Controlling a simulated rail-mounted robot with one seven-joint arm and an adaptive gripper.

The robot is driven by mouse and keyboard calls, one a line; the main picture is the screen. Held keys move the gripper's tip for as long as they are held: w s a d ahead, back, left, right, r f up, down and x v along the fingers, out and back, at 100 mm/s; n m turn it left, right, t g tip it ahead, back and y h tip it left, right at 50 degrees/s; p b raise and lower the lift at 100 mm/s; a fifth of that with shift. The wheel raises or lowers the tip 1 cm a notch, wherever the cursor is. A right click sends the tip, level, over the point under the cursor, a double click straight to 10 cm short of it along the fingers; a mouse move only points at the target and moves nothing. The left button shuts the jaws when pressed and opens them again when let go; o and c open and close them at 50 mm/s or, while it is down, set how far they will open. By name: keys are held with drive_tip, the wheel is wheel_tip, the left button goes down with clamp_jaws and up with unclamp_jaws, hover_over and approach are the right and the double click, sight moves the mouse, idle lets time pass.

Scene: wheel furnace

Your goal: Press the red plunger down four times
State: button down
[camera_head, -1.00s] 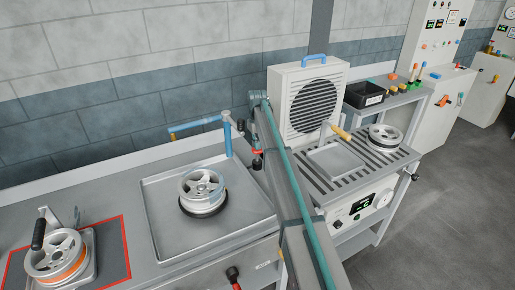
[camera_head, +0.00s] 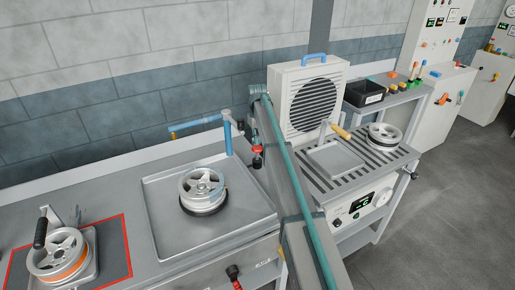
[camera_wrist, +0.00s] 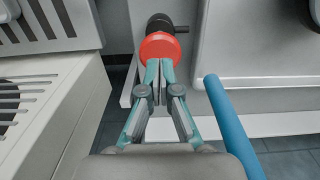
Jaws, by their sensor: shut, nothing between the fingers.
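The red plunger (camera_wrist: 160,47) has a round red head on a dark body in the wrist view. My gripper (camera_wrist: 159,70) is shut and empty. Its fingertips are right at the near edge of the red head; I cannot tell whether they touch it. In the head view a small red part (camera_head: 257,149) with a dark part below shows beside my arm, right of the blue pipe. My fingers are not clearly visible there.
The blue pipe (camera_head: 228,135) stands close left of the plunger and shows at right in the wrist view (camera_wrist: 228,125). A sink tray (camera_head: 160,215) holds a wheel (camera_head: 202,184). A vented heater box (camera_head: 285,95) stands right of my arm.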

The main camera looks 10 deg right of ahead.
wheel_tip(320, 180, up, 6)
drive_tip(key=shift+f+p, duration=0.1)
drive_tip(key=shift+p, duration=1.1)
